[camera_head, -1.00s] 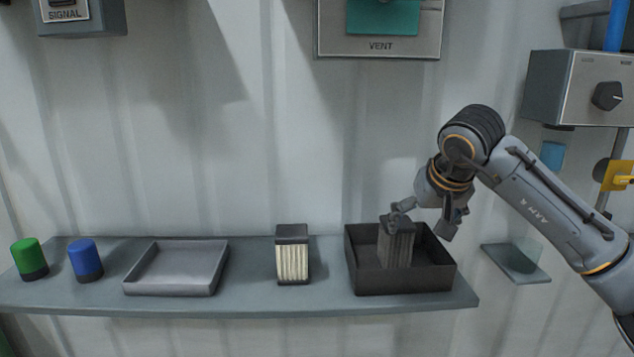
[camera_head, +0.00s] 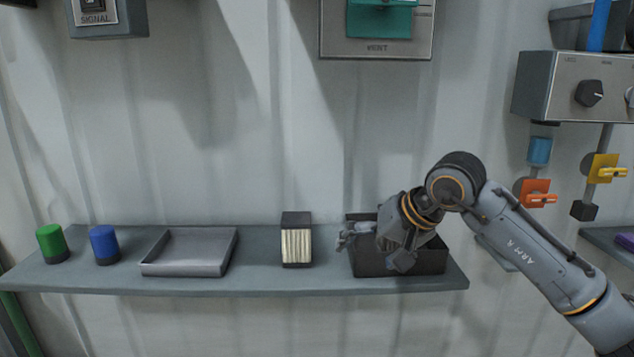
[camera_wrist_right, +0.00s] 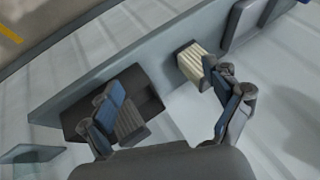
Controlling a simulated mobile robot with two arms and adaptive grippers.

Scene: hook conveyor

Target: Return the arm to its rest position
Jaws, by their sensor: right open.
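My right arm reaches in from the right in the head view. Its gripper (camera_head: 376,250) is open and empty, in front of the black bin (camera_head: 430,262) on the shelf. In the right wrist view the two fingers of the right gripper (camera_wrist_right: 170,106) are spread wide apart with nothing between their tips. A grey ribbed cartridge (camera_wrist_right: 130,122) sits in the black bin, partly covered by one finger there; in the head view my gripper hides it. My left gripper is in neither view.
The shelf (camera_head: 330,284) also holds a cream ribbed cartridge (camera_head: 296,243), an empty grey tray (camera_head: 190,268), a blue cylinder (camera_head: 104,243) and a green cylinder (camera_head: 51,243).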

